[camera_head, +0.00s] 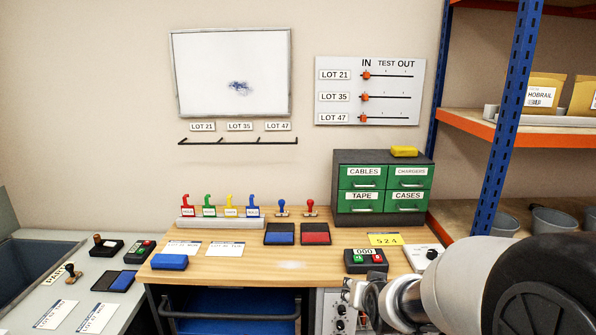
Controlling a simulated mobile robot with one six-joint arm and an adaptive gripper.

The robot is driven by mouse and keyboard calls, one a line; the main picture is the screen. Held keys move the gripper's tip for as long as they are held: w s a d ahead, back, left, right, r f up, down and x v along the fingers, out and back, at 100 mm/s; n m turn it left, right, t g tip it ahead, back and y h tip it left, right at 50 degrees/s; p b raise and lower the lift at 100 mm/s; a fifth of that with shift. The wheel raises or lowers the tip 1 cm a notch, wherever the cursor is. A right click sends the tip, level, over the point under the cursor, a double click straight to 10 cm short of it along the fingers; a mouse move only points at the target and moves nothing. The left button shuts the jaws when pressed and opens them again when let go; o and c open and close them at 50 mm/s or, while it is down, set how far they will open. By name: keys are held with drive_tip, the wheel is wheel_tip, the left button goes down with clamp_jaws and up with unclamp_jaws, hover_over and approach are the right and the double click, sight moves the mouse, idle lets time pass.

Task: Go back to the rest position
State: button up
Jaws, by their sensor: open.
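My arm enters from the lower right of the head view, its large white and black links in front of the desk's right end. My gripper (350,291) is at the arm's left end, in front of the desk's front edge and just below the counter box. It is open, and no object shows in it. The wooden desk (290,268) stands behind it. The arm hides part of the desk's right front and what lies below it.
A counter box (366,261) with red and green buttons stands closest to my gripper. Stamps, ink pads, a blue block (170,262) and a green drawer cabinet (383,186) are on the desk. A blue-orange shelf (505,120) rises at right. The desk's middle front is clear.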

drive_tip(key=s+r+n+g, duration=0.1)
drive_tip(key=s+r+g, duration=0.1)
drive_tip(key=s, duration=1.4)
drive_tip(key=s+r+n+g, duration=0.1)
drive_tip(key=s+r+g, duration=0.2)
drive_tip(key=s, duration=1.3)
drive_tip(key=shift+s+a+r+g, duration=0.2)
drive_tip(key=shift+s+r+g, duration=0.1)
drive_tip(key=shift+r, duration=0.3)
